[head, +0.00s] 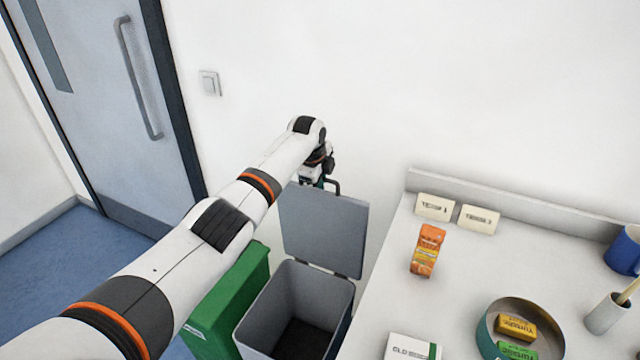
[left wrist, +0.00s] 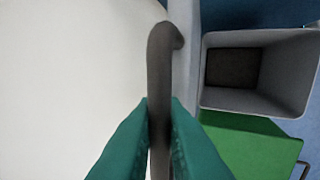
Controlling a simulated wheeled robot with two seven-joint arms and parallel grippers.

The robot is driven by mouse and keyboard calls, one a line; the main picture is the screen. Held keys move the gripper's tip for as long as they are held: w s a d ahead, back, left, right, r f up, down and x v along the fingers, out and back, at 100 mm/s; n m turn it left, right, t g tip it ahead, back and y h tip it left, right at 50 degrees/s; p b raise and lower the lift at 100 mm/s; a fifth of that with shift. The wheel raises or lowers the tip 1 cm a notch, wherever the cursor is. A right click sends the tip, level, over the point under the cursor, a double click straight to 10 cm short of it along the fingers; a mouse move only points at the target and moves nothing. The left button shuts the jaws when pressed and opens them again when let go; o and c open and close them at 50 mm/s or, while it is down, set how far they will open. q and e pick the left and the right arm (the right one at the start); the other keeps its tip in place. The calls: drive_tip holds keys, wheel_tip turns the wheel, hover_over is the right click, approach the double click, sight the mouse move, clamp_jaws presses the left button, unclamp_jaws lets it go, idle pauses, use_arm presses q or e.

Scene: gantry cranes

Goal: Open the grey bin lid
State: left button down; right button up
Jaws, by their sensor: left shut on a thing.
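The grey bin (head: 295,305) stands on the floor beside the counter. Its grey lid (head: 325,230) is swung up, standing nearly upright at the back by the wall, and the bin's inside shows empty and dark. The open bin also shows in the left wrist view (left wrist: 212,100). My left gripper (head: 318,182) is at the lid's top edge, partly hidden by my wrist. In the left wrist view its teal fingers (left wrist: 160,125) are shut on the lid's dark handle (left wrist: 158,70). My right gripper is not in view.
A green bin (head: 228,305) with its lid down stands left of the grey one. The counter (head: 385,295) on the right holds an orange carton (head: 427,250), a round tin (head: 490,340), cards and a blue mug (head: 624,250). A door (head: 110,100) is at left.

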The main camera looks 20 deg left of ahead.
use_arm(q)
drive_tip(key=c, duration=1.6)
unclamp_jaws()
drive_tip(key=shift+r, duration=0.1)
drive_tip(key=shift+o, duration=0.2)
drive_tip(key=b+v, duration=0.1)
drive_tip(key=v, duration=1.1)
